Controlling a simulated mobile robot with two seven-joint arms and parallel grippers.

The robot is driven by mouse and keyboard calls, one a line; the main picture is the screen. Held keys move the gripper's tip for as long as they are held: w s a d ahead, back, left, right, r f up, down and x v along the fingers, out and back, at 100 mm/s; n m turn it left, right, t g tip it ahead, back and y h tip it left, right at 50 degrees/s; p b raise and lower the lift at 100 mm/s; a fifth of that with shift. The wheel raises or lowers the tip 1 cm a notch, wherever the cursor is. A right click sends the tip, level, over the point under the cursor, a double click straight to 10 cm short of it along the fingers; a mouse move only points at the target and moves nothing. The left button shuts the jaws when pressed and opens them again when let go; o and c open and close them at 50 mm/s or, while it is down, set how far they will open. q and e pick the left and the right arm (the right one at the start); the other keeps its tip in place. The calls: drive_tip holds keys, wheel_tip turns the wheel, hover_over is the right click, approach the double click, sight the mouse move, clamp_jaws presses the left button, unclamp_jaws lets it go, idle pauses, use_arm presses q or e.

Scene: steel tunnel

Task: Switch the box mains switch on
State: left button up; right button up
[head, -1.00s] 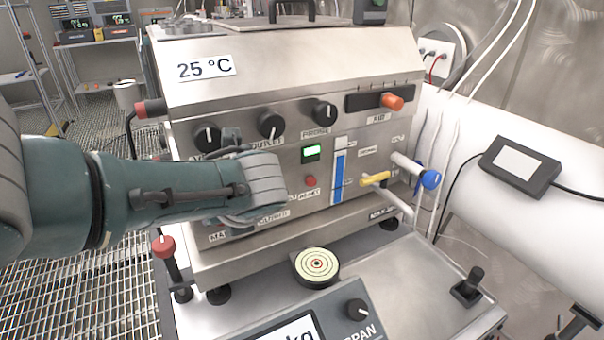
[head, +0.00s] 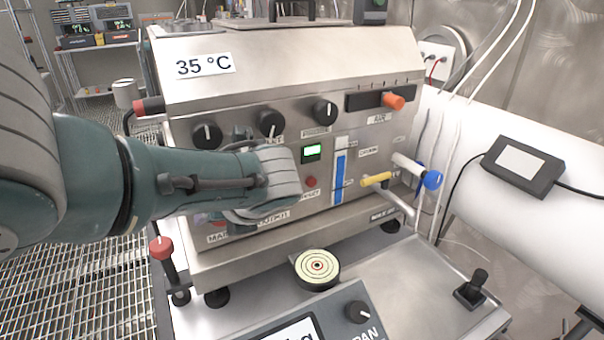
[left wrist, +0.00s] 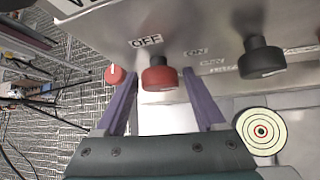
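The steel box (head: 380,55) with knobs and labels stands in the middle of the head view. My left arm reaches across its front from the left, and the left hand covers much of the lower left panel, by a partly hidden label starting "MA" (head: 218,238). In the left wrist view a red rotary knob (left wrist: 160,77) sits below an "OFF" label (left wrist: 146,41), with an "ON" label (left wrist: 196,52) to its right. My left gripper (left wrist: 161,92) is open, its purple fingers on either side of the red knob, with visible gaps. My right gripper is not in view.
A black knob (left wrist: 262,60) is right of the red one. A red-topped lever (head: 161,248) stands at the box's lower left. A target disc (head: 317,268) and a panel with a knob (head: 358,311) are in front. Yellow (head: 376,179) and blue (head: 431,180) valve handles are at the right.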

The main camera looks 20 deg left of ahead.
use_arm(q)
drive_tip(key=shift+o, duration=0.5)
drive_tip(key=shift+r, duration=0.1)
drive_tip(key=p+v, duration=0.7)
drive_tip(key=v, duration=0.3)
drive_tip(key=shift+s, duration=0.1)
